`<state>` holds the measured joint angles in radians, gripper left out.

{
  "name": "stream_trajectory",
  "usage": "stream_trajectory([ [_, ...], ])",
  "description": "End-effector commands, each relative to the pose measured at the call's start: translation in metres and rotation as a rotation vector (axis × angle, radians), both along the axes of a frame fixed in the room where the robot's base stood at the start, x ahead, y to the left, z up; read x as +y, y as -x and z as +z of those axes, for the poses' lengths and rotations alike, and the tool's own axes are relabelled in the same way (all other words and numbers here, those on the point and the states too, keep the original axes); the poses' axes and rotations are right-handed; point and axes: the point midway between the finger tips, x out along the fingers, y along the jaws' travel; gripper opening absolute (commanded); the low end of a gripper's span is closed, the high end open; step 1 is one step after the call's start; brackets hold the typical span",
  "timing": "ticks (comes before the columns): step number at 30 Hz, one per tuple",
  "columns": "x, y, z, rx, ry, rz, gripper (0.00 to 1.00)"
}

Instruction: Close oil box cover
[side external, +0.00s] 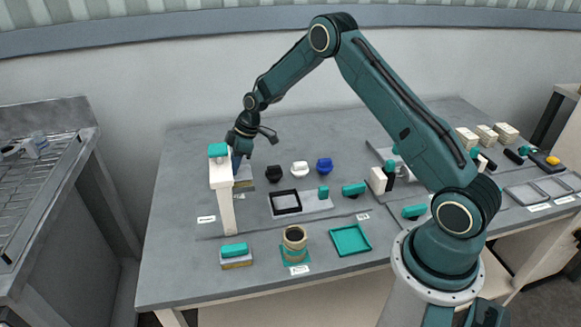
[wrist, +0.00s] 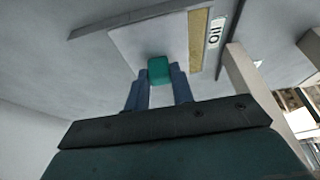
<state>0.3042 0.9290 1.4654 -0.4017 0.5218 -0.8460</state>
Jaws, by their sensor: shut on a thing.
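My gripper (side external: 238,160) is at the left back of the bench, behind a white post. In the wrist view, its two blue fingers (wrist: 158,72) are shut on a small teal handle (wrist: 158,66). The handle stands on a pale flat panel, which looks like the oil box cover (wrist: 128,38). A yellowish edge (wrist: 199,40) and a label that seems to read OIL (wrist: 216,31) lie along the panel's right side. I cannot tell how far the cover is tilted.
The white post (side external: 224,195) with a teal top stands close to my gripper. Black, white and blue knobs (side external: 324,165) stand to the right. A black frame (side external: 286,202), a jar (side external: 295,240) and a teal tray (side external: 350,239) lie nearer the front.

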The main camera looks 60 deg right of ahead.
Motion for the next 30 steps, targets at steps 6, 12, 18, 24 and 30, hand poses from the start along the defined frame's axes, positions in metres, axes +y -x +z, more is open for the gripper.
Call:
stream_trajectory([
  [6,0.018,0.015,0.001,-0.004,-0.001,0.005,0.0],
  [12,0.023,0.02,0.001,-0.003,-0.003,0.006,0.0],
  [18,0.024,0.021,0.001,0.002,-0.005,0.009,0.0],
  [24,0.023,0.021,0.0,0.003,-0.004,0.007,0.45],
  [30,0.022,0.021,0.0,0.0,-0.002,0.005,0.45],
])
